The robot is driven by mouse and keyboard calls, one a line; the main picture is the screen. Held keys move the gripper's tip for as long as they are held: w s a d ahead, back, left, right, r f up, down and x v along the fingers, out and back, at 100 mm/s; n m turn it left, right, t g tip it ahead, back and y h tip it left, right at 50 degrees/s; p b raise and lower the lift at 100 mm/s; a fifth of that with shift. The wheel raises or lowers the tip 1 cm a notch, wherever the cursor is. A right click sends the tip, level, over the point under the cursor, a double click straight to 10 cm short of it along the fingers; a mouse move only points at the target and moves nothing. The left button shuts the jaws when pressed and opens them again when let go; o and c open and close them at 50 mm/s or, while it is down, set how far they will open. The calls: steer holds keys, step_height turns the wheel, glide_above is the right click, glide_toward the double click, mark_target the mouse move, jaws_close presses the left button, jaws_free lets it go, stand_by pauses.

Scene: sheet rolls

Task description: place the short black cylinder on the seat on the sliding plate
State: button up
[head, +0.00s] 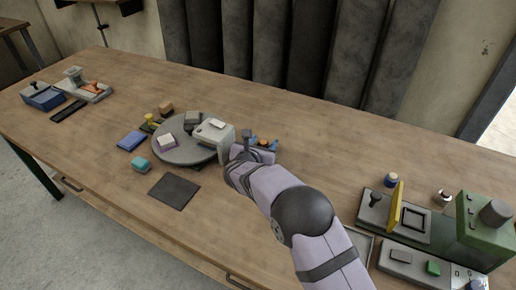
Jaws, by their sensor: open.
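My gripper (215,138) is over the right side of a round grey turntable (165,157). Its fingertips are hard to make out from this angle, and nothing is clearly seen between them. I cannot pick out the short black cylinder with certainty; it may be hidden behind my gripper or too small to tell. A flat grey plate (408,232) at the right bears a black square frame (413,218), a black knob (375,196) and an upright yellow panel (396,208). I cannot tell whether this is the sliding plate with the seat.
A dark block (192,118) and a pale block (165,143) sit on the turntable. A green machine (484,235) stands right; a blue box (43,97) stands far left. The front-left table is clear.

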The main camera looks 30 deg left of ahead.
mark_target(263, 144)
steer(key=shift+s+r, duration=0.15)
steer(key=shift+s, duration=0.15)
steer(key=shift+o, duration=0.5)
steer(key=b+v, duration=0.1)
steer(key=v, duration=1)
steer(key=shift+s, duration=0.2)
steer(key=w+d+h, duration=0.1)
steer(key=w+d, duration=0.2)
steer(key=w+d+h, duration=0.1)
steer(key=w+d, duration=0.2)
steer(key=shift+w+d+m, duration=0.1)
steer(key=shift+d+m, duration=0.2)
steer(key=shift+d, duration=0.1)
steer(key=shift+w+a+f+n+y, duration=0.2)
steer(key=shift+a+n+y, duration=0.25)
steer(key=shift+n+y, duration=0.15)
steer(key=shift+w+a+f+n+y, duration=0.15)
steer(key=shift+a+f+n+y, duration=0.1)
steer(key=shift+a+n+y, duration=0.25)
steer(key=a, duration=0.1)
steer(key=s+a+n+y, duration=0.1)
steer(key=s+a+f+y, duration=0.1)
steer(key=a, duration=0.1)
steer(key=shift+n+g, duration=0.3)
steer(key=shift+n, duration=0.1)
steer(key=shift+a+f+y, duration=0.1)
steer(key=shift+f+y, duration=0.05)
steer(key=shift+y, duration=0.15)
steer(key=shift+x, duration=1)
